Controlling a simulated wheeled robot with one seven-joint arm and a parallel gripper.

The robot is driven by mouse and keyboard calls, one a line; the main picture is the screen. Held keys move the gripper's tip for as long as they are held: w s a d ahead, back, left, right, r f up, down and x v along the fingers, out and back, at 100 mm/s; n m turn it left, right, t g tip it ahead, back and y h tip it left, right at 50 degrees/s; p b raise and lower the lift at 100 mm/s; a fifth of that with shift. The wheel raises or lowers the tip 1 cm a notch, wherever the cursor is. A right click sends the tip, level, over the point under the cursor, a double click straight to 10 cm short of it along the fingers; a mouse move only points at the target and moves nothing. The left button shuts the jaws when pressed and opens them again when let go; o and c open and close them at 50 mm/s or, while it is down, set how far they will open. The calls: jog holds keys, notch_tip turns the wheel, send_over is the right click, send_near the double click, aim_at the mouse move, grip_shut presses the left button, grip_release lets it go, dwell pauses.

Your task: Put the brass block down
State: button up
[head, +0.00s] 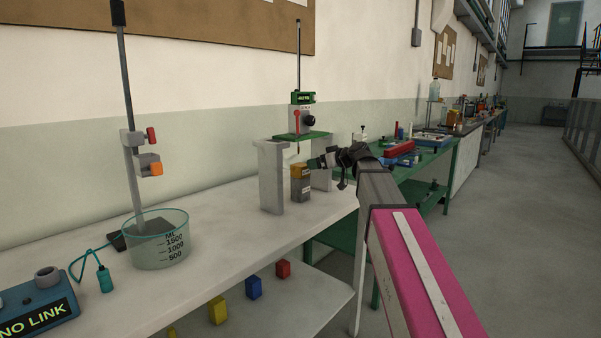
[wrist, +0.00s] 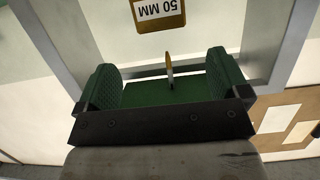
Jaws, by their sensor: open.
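The brass block (head: 300,170) appears in the head view as a brass-coloured top on a darker grey body. It stands upright on the pale bench between the grey legs of a stand. In the wrist view a brass-edged piece marked "50 MM" (wrist: 158,12) shows at the top edge, beyond my fingertips and partly cut off. My gripper (head: 318,162) is just right of the block's top in the head view. In the wrist view its green-padded jaws (wrist: 170,78) are wide apart, with no block between them. A thin brass-coloured tip (wrist: 169,68) shows between the jaws.
The stand's grey left leg (head: 271,177) and green platform (head: 302,136) rise close around the block. A glass beaker (head: 158,240) and a clamp rod (head: 127,120) stand to the left. The bench top (head: 225,232) is clear between beaker and stand. Coloured blocks sit on the shelf below.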

aim_at(303, 165)
jog(key=x, duration=0.8)
jog(key=shift+a+f, duration=0.25)
jog(key=shift+f, duration=0.1)
jog(key=shift+r, duration=0.1)
grip_shut()
jog(key=shift+r, duration=1.15)
jog(key=shift+s+d+r, duration=0.25)
jog(key=shift+d+r, duration=0.05)
jog(key=shift+r, duration=0.3)
jog(key=s+d, duration=1)
jog(key=d, duration=0.3)
jog(key=w+d+f+m+t+h, duration=0.5)
jog(key=w+d+f+m+h, duration=0.1)
jog(key=m+h, duration=0.4)
jog(key=d+f+h, duration=0.1)
jog(key=d, duration=0.1)
jog(key=shift+d+t+h, duration=0.3)
jog(key=shift+d, duration=0.1)
